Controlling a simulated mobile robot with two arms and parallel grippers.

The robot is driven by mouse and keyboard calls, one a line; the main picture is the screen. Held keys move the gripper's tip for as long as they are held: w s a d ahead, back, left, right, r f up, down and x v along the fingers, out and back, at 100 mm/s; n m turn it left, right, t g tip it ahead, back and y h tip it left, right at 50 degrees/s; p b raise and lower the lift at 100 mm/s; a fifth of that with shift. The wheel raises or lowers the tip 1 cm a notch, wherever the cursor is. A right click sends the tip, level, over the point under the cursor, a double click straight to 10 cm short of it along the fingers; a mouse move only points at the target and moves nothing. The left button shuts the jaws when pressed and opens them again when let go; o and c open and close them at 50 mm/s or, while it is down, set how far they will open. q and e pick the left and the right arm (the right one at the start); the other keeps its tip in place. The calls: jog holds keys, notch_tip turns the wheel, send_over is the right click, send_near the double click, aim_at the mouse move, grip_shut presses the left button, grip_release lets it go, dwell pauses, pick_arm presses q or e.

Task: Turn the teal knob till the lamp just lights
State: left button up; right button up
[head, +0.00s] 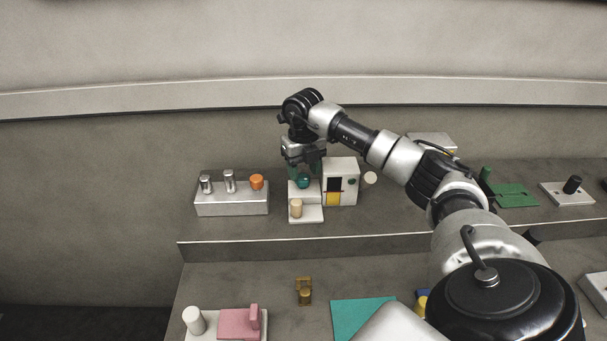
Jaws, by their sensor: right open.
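The teal knob (303,182) sits on a small white stepped fixture (312,214) on the raised shelf. A beige cylinder (296,208) stands on the lower front step of the same fixture; it could be the lamp, but I cannot tell, and no glow shows on it. My right gripper (304,171) points down from above, open, with its fingertips right at the knob. The gripper hides the knob's upper part, and I cannot tell whether the fingers touch it. My left gripper is not in view.
A white box (341,168) with a dark opening stands close on the right of the knob. A grey block (232,204) with metal posts and an orange knob (256,182) is on the left. Bare shelf lies in front. Pink (236,324) and teal (362,316) pieces lie on the lower level.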

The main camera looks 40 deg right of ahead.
aim_at(304, 178)
jog(key=shift+f, duration=1.25)
jog(key=c, duration=0.6)
jog(key=shift+n, duration=1.4)
jog(key=shift+c, duration=0.2)
jog(key=o, duration=0.6)
jog(key=shift+o, duration=0.2)
jog(key=shift+r, duration=0.1)
notch_tip(304, 178, up, 11)
jog(key=b, duration=0.2)
